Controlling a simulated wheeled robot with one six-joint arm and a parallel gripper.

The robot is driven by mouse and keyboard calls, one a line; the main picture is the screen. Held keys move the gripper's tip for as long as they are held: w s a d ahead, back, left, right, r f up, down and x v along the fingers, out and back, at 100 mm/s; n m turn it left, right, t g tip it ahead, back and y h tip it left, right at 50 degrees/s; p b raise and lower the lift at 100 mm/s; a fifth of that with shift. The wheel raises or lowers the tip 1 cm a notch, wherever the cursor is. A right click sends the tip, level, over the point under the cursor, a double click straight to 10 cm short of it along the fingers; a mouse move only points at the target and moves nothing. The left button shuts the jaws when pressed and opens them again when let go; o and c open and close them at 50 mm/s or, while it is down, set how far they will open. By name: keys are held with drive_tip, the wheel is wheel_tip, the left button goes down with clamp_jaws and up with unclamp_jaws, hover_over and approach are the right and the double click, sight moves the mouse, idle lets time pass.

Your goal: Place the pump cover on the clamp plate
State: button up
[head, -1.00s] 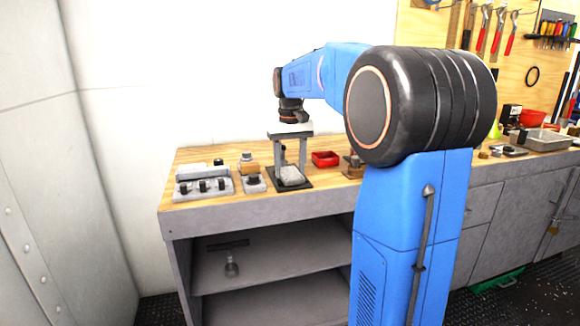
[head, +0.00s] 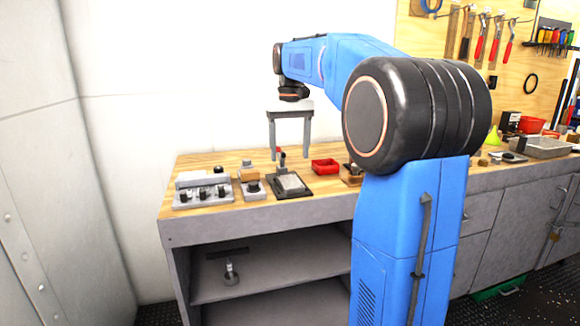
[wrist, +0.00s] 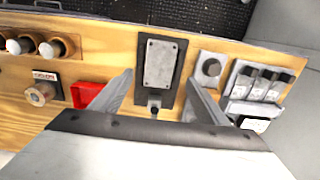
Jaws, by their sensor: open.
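The pump cover (head: 290,183), a light grey rectangular block, lies flat on the dark clamp plate (head: 303,193) on the workbench. In the wrist view the cover (wrist: 161,63) sits within the outline of the black plate (wrist: 146,94), with a small clamp (wrist: 153,106) at one end of the plate. In the head view the clamp's upright handle (head: 282,159) stands behind the cover. My gripper (head: 290,150) is open and empty, well above the plate; its two fingers (wrist: 160,82) show on either side of the plate in the wrist view.
Left of the plate are a small grey fixture with a round knob (head: 253,187) and a grey control box with several switches (head: 202,193). A red bin (head: 325,165) stands to the right. Bare wood lies behind the fixtures.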

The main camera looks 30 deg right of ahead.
drive_tip(key=shift+r, duration=2.55)
drive_tip(key=s+a+f+n+t, duration=0.1)
drive_tip(key=s+a+f, duration=0.4)
drive_tip(key=s, duration=0.3)
drive_tip(key=s+a+f+n+t, duration=0.1)
drive_tip(key=s+a+f, duration=0.4)
drive_tip(key=s+a, duration=0.15)
drive_tip(key=s+a+f+n+t, duration=0.1)
drive_tip(key=s+a+f, duration=0.3)
drive_tip(key=s+f, duration=1.1)
wheel_tip(320, 180, down, 2)
drive_tip(key=shift+s+a+f+t, duration=0.15)
drive_tip(key=shift+s+t, duration=0.25)
drive_tip(key=shift+t, duration=0.5)
